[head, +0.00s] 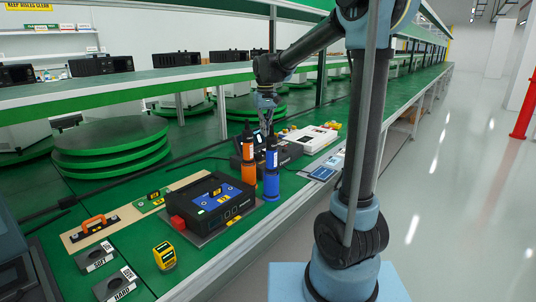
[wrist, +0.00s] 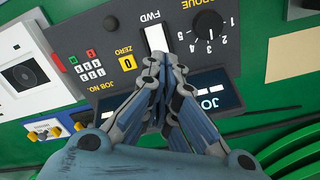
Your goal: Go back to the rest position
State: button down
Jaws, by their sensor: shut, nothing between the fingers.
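My gripper (head: 268,122) hangs from the arm over the far part of the green bench in the head view. In the wrist view my gripper (wrist: 160,62) is shut with nothing between its fingers. Its fingertips are close to a white switch (wrist: 156,38) marked FWD on a dark control panel (wrist: 105,25); I cannot tell whether they touch it. The panel also has a numbered dial (wrist: 207,25), a keypad (wrist: 88,66) and a yellow zero button (wrist: 127,62). The fingers partly hide a display (wrist: 205,95).
An overhead shelf (head: 150,82) runs along the bench. The right aisle floor (head: 440,180) is clear.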

jog(key=shift+r, duration=0.35)
jog(key=shift+s+d, duration=0.1)
jog(key=s+d+f+m+t, duration=0.1)
jog(key=s+d+f+m, duration=0.15)
jog(key=s+d, duration=1.35)
jog(key=s+d+f+m, duration=0.1)
jog(key=s+d+f, duration=0.1)
jog(key=s+f, duration=0.4)
jog(key=s+d+f+t, duration=0.1)
jog(key=s+d+f, duration=0.2)
jog(key=s+f, duration=0.4)
jog(key=s, duration=0.2)
jog(key=shift+s+d+f+m, duration=0.25)
jog(key=shift+s+m, duration=0.05)
jog(key=shift+m, duration=0.05)
